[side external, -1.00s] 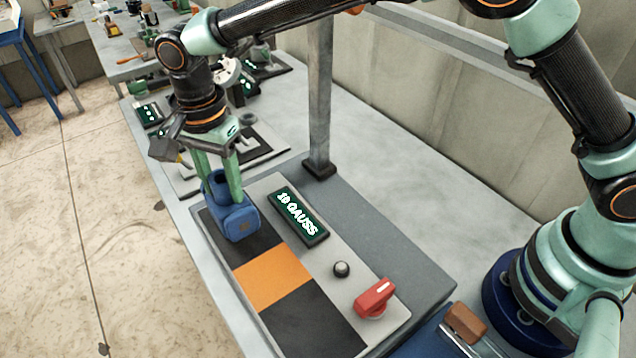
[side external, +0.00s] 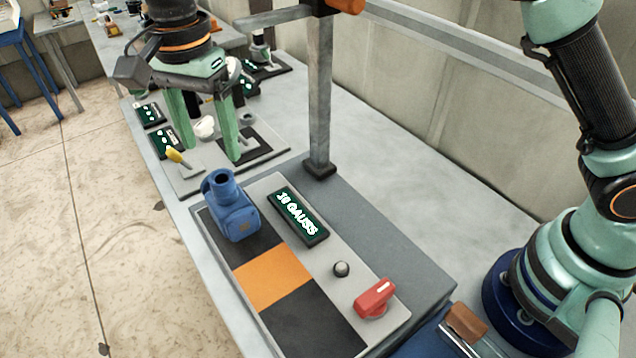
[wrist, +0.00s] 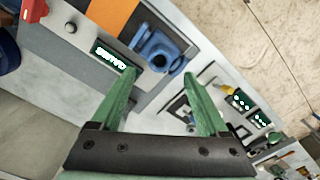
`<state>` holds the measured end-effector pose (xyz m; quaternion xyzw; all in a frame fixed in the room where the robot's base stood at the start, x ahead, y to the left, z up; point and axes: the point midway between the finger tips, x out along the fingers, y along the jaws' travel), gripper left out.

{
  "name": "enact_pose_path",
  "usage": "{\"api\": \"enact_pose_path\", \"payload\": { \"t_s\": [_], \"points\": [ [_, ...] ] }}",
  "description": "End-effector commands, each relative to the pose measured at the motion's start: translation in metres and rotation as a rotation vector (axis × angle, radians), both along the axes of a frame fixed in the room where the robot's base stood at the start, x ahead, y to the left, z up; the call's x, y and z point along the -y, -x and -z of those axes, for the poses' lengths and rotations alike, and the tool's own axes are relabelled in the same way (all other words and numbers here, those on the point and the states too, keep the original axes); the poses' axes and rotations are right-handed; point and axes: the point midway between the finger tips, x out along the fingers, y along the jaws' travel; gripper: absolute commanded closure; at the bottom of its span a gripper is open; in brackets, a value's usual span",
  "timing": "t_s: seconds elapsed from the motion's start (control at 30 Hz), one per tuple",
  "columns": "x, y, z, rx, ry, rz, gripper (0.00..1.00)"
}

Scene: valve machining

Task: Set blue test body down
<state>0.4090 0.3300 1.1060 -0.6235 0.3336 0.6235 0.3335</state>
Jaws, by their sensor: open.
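The blue test body (side external: 231,207) stands upright on the far black square of the panel, beside the display reading "10 GAUSS" (side external: 298,215). It also shows in the wrist view (wrist: 158,50), ahead of the fingers. My gripper (side external: 211,140) is open and empty, its two green fingers apart. It is raised above and beyond the blue test body in the side view and does not touch it. In the wrist view the gripper (wrist: 163,95) shows nothing between its fingertips.
The panel carries an orange square (side external: 272,277), a small knob (side external: 341,269) and a red switch (side external: 375,298). A grey post (side external: 320,100) stands behind it. Farther back is a station with a yellow-tipped lever (side external: 175,156) and small displays.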

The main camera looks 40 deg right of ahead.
Motion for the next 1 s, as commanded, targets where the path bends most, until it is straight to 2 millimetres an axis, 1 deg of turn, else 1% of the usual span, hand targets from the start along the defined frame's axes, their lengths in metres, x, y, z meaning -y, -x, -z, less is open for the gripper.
{"api": "enact_pose_path", "payload": {
  "t_s": [0.03, 0.1, 0.2, 0.33, 0.63, 0.7, 0.77, 0.87, 1.0],
  "points": [
    [0.000, -0.001, -0.009, 0.003, -0.002, 0.000, 0.22],
    [0.000, -0.001, -0.018, 0.002, -0.002, 0.000, 0.22],
    [0.000, 0.000, -0.026, 0.002, -0.001, 0.000, 0.22],
    [0.000, 0.000, -0.031, 0.001, -0.001, 0.000, 0.22],
    [0.000, 0.000, -0.032, 0.001, -0.001, -0.003, 0.22],
    [0.002, 0.001, -0.036, 0.005, -0.003, -0.025, 0.22],
    [0.005, 0.004, -0.043, 0.012, -0.009, -0.071, 0.22],
    [0.016, 0.012, -0.061, 0.036, -0.023, -0.216, 0.22],
    [0.039, 0.032, -0.091, 0.090, -0.038, -0.506, 0.22]
  ]
}}
